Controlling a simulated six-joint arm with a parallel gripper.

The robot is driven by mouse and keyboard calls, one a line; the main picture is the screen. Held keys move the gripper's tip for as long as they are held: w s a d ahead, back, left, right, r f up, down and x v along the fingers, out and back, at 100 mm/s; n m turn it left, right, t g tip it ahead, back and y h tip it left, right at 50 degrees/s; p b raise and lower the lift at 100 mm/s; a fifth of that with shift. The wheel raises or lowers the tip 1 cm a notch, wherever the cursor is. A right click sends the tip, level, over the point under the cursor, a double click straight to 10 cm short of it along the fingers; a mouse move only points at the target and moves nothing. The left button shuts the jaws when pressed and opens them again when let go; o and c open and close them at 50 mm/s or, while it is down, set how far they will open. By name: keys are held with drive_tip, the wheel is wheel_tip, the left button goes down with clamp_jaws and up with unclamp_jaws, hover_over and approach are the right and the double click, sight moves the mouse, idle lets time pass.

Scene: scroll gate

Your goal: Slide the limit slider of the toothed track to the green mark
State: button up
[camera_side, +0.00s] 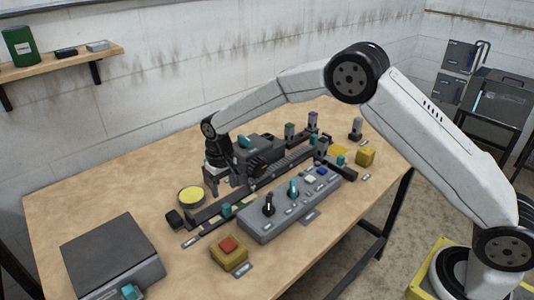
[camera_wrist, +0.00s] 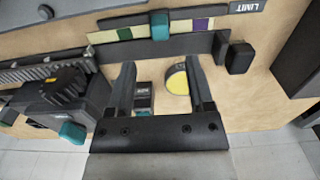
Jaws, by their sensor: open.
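The teal limit slider (camera_wrist: 159,25) sits on a dark rail beside a pale scale strip labelled LIMIT. In the side view the slider (camera_side: 227,210) is near the front left end of the track. The green mark (camera_wrist: 124,33) is on the strip left of the slider in the wrist view; a purple mark (camera_wrist: 203,24) lies to its right. The toothed track (camera_wrist: 45,70) runs off to the left, with a dark motor carriage (camera_wrist: 65,105) on it. My gripper (camera_wrist: 160,62) is open and empty, its fingertips short of the slider and apart from it.
A yellow round disc (camera_side: 190,195) lies near my gripper. A grey control box (camera_side: 290,205) with knobs stands in front of the track. A red button on a yellow base (camera_side: 228,250) and a dark grey box (camera_side: 112,255) stand at front. A black end block (camera_wrist: 240,57) ends the rail.

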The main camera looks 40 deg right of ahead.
sight(227, 205)
drive_tip(key=shift+f, duration=0.1)
drive_tip(key=shift+f, duration=3.8)
drive_tip(key=shift+c, duration=0.2)
clamp_jaws()
